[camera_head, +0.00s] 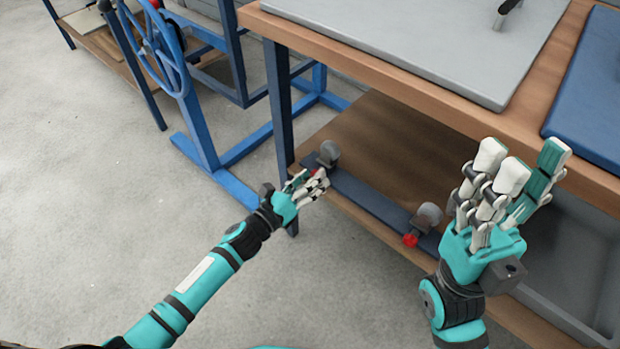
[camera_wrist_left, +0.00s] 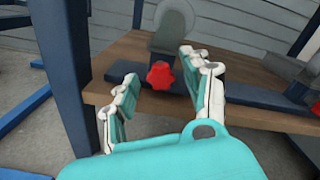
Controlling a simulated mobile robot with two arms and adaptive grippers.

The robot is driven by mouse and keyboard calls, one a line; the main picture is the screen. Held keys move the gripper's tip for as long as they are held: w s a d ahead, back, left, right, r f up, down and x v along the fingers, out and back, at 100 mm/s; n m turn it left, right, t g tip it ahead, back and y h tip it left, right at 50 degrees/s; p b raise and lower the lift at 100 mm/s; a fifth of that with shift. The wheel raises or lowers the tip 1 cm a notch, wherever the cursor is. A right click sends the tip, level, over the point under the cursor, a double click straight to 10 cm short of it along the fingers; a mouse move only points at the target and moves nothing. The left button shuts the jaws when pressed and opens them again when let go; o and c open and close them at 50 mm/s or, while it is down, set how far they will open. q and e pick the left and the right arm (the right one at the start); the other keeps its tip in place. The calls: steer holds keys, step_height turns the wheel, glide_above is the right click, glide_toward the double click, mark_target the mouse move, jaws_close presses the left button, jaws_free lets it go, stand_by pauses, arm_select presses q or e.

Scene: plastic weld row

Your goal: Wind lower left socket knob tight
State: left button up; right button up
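The lower left socket (camera_head: 328,153) is a grey rounded piece on a dark bar on the lower shelf. Its red lobed knob (camera_wrist_left: 160,75) faces me in the left wrist view; in the head view my fingers mostly cover it. My left gripper (camera_head: 310,187) is in front of this knob. In the left wrist view its fingers (camera_wrist_left: 165,88) are spread, with the knob showing between the tips and no clear contact. My right gripper (camera_head: 515,175) is raised near the bench edge, fingers apart, with nothing in it.
A second grey socket (camera_head: 430,214) with a red knob (camera_head: 410,240) sits further right on the dark bar (camera_head: 372,202). A blue bench leg (camera_head: 279,105) stands just left of the left socket. The wooden bench top (camera_head: 420,85) overhangs the shelf.

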arm_select(q)
steer(key=v, duration=1.2)
steer(key=shift+s, duration=0.1)
steer(key=s+a+m, duration=0.2)
steer(key=s+m, duration=0.1)
steer(key=m, duration=0.2)
steer(key=w+d+m+b, duration=0.1)
steer(key=w+d, duration=0.8)
steer(key=w, duration=0.4)
steer(key=shift+d, duration=0.15)
steer(key=shift+s, duration=0.1)
jaws_close()
